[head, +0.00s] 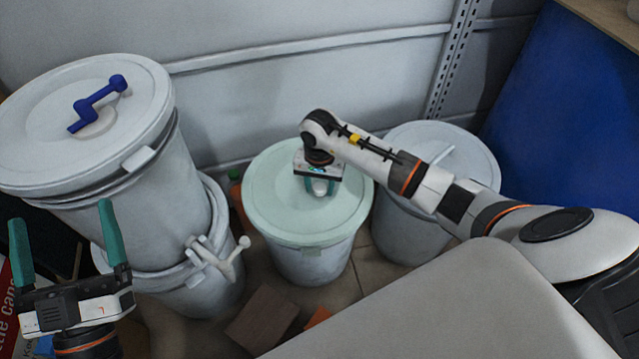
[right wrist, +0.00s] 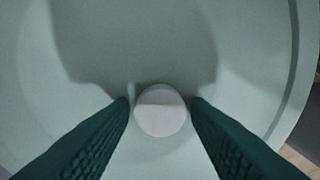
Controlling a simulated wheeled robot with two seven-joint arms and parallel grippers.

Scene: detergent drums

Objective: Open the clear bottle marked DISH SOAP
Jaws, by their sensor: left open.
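No clear bottle and no DISH SOAP marking can be made out in either view. My right gripper (head: 320,186) points down over the pale green lid of the middle drum (head: 310,262). Its two green fingers (right wrist: 160,103) stand on either side of a round white knob (right wrist: 160,112) on that lid; whether they press on it I cannot tell. In the head view, the gripper's body hides part of the lid's middle. My left gripper (head: 62,240) is open and empty at the lower left, in front of the stacked drums.
Two stacked white drums (head: 150,205) stand at the left; a blue crank handle (head: 98,103) lies on the upper lid. White handles (head: 217,258) stick out below. Another drum (head: 405,232) is at the right, partly behind my right arm. An orange object (head: 236,192) is beside the middle drum.

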